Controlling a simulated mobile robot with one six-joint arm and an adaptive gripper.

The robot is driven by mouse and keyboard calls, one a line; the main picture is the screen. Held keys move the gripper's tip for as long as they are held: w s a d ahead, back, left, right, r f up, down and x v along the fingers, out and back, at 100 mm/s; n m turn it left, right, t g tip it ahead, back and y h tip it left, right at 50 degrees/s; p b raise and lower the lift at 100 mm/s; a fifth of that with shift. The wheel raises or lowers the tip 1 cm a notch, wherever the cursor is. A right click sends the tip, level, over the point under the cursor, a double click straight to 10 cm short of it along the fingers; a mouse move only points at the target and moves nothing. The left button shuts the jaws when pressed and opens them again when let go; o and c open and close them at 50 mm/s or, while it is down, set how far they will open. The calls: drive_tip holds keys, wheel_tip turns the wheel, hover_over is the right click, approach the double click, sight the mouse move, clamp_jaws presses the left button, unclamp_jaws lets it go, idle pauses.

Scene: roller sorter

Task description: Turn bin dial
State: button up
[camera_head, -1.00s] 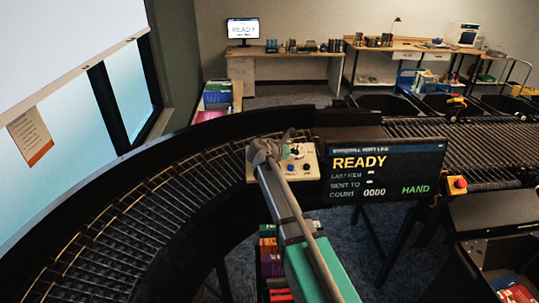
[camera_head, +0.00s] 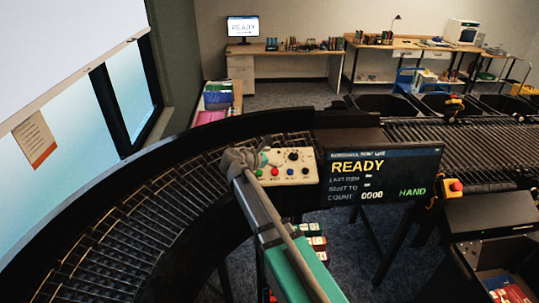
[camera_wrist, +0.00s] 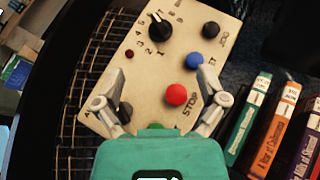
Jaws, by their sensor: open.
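The bin dial is a black knob with a white pointer line, ringed by numbers, in the wrist view (camera_wrist: 159,27) at the top of a cream control panel (camera_wrist: 128,75). The pointer leans up and left; its exact number is unclear. In the head view the dial (camera_head: 293,156) shows on the panel's upper right part. My gripper (camera_wrist: 162,73) is open and empty over the panel, its fingertips apart from the dial and on the red and green button side of it. In the head view my gripper (camera_head: 260,157) covers the panel's left end.
A READY screen (camera_head: 385,175) stands right of the panel. Roller track (camera_head: 130,225) curves along the left. Books (camera_wrist: 275,130) stand right of the panel.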

drive_tip(key=shift+v, duration=1.05)
